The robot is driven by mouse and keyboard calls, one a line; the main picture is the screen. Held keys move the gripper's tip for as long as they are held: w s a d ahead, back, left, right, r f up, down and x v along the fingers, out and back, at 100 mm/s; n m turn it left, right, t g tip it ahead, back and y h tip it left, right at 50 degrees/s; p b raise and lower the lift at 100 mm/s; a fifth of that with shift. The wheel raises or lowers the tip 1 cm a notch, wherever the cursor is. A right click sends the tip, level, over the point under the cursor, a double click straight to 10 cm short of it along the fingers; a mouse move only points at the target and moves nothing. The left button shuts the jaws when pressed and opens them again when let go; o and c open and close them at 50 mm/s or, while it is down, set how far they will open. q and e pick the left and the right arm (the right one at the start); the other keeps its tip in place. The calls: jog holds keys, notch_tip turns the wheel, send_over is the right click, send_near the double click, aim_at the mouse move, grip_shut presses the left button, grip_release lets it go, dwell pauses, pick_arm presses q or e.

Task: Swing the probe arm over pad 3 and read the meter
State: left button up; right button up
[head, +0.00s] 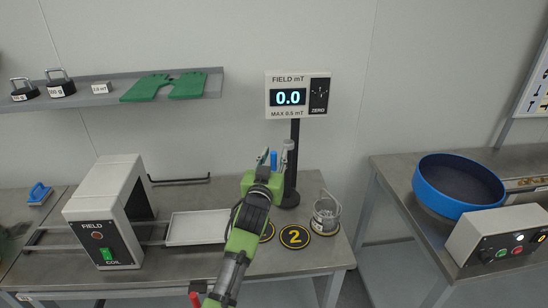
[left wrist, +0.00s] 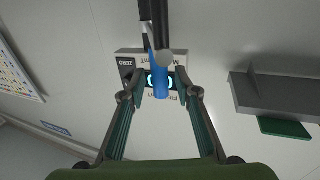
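The meter (head: 298,95) stands on a dark post at the back of the bench and reads 0.0. It shows upside down in the left wrist view (left wrist: 138,58). The probe arm is a grey piece on the post with a blue handle (head: 273,159). My left gripper (head: 267,157) is open at the post, below the meter. In the left wrist view the blue handle (left wrist: 160,75) lies between its spread fingers, with gaps on both sides. Pad 2 (head: 295,236) is bare. A pad to its left (head: 268,231) is partly hidden by my arm. No pad marked 3 is readable.
A metal cup (head: 326,212) stands right of pad 2, over a mostly hidden dark disc. A field coil (head: 105,215) and pale tray (head: 195,228) are to the left. A shelf (head: 130,92) holds weights and gloves. A blue bowl (head: 457,186) sits on the right table.

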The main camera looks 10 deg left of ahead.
pick_arm(q)
jog(key=shift+s+a+f, duration=0.1)
jog(key=shift+s, duration=0.05)
jog(key=shift+s, duration=0.25)
jog(key=s, duration=1.1)
jog(key=shift+s, duration=0.15)
